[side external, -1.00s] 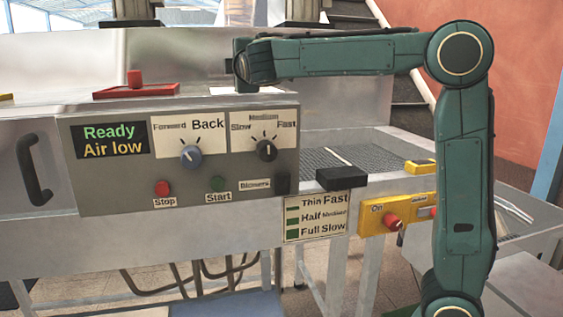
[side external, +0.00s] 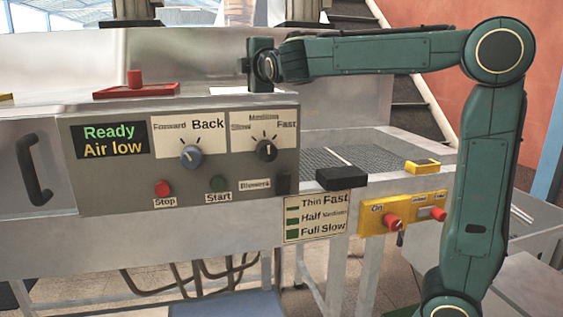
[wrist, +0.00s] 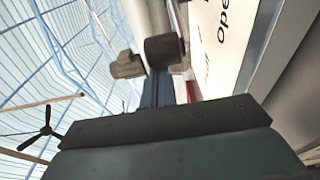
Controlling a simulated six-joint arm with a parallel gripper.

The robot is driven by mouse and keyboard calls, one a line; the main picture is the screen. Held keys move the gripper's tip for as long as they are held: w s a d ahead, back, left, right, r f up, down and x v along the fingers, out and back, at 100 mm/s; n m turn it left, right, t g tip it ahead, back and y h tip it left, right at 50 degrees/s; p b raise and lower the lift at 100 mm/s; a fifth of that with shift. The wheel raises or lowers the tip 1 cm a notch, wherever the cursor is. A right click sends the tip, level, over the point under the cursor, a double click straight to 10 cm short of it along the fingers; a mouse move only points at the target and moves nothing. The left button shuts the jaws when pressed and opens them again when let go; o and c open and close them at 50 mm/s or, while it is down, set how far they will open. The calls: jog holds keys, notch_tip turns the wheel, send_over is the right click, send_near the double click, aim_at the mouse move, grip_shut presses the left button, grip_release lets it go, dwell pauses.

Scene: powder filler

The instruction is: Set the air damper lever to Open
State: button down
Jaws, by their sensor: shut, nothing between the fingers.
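My gripper (side external: 262,66) is at the far end of my arm, above the top of the machine, behind the control panel (side external: 110,188). It is shut and empty; its fingertips are hard to make out. In the wrist view, a dark blocky cylinder (wrist: 165,50) and a pale knob-like piece (wrist: 127,66) show ahead of my gripper; I cannot tell if either belongs to the damper lever. A white label with part of the word "open" (wrist: 232,30) is at the right. I cannot make out the lever or its setting in the side view. The display (side external: 110,140) reads "Ready" and "Air low".
A red button on a red base (side external: 135,88) stands on the machine top, left of my gripper. A mesh conveyor (side external: 375,155) and yellow switch box (side external: 400,215) lie to the right.

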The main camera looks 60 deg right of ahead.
jog(key=shift+s+d, duration=0.3)
jog(key=shift+s, duration=0.25)
jog(key=shift+s+d, duration=0.25)
jog(key=shift+s, duration=0.3)
jog(key=shift+s+d, duration=0.65)
jog(key=shift+s, duration=0.25)
jog(key=shift+w+a, duration=0.65)
jog(key=shift+a, duration=0.3)
jog(key=shift+w+a, duration=0.65)
jog(key=shift+a, duration=0.3)
jog(key=shift+s+a, duration=0.1)
jog(key=shift+a, duration=0.1)
jog(key=s+a, duration=0.2)
jog(key=s, duration=0.7)
jog(key=shift+s+a, duration=0.15)
jog(key=shift+f, duration=0.1)
